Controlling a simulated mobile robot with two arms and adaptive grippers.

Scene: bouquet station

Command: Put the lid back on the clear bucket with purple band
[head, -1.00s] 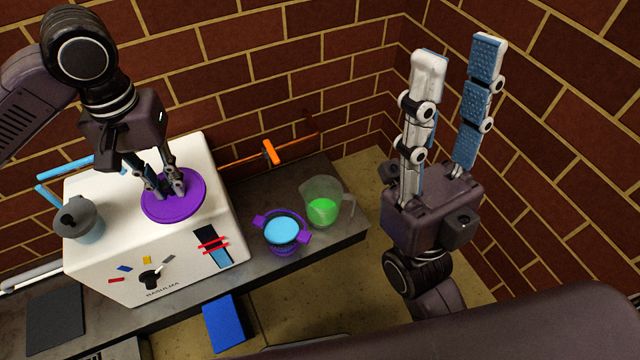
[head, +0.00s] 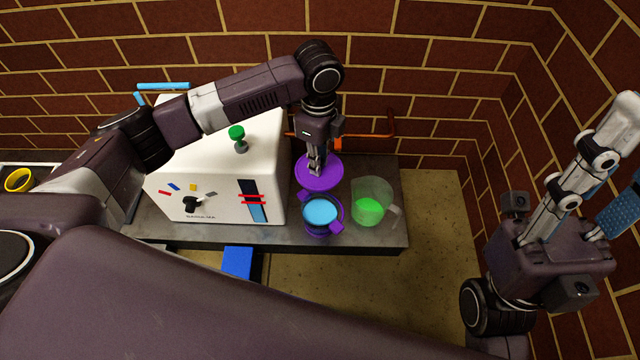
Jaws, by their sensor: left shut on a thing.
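The clear bucket with purple band (head: 323,230) stands upright on the grey counter, with purple side handles and a light blue top surface inside its open rim. A round purple lid (head: 334,173) is in my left gripper (head: 317,170), which is shut on the middle of it from above. The lid appears just behind the bucket in the head view and apart from its rim; its exact height is hard to tell. My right gripper (head: 616,165) is at the right edge, open and empty, partly cut off by the frame.
A clear jug (head: 373,190) with green liquid stands close right of the bucket. A white box (head: 215,190) with knobs and a green-topped knob (head: 237,135) stands to the left. An orange pipe (head: 375,137) runs along the brick wall behind. A blue block (head: 238,262) lies in front.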

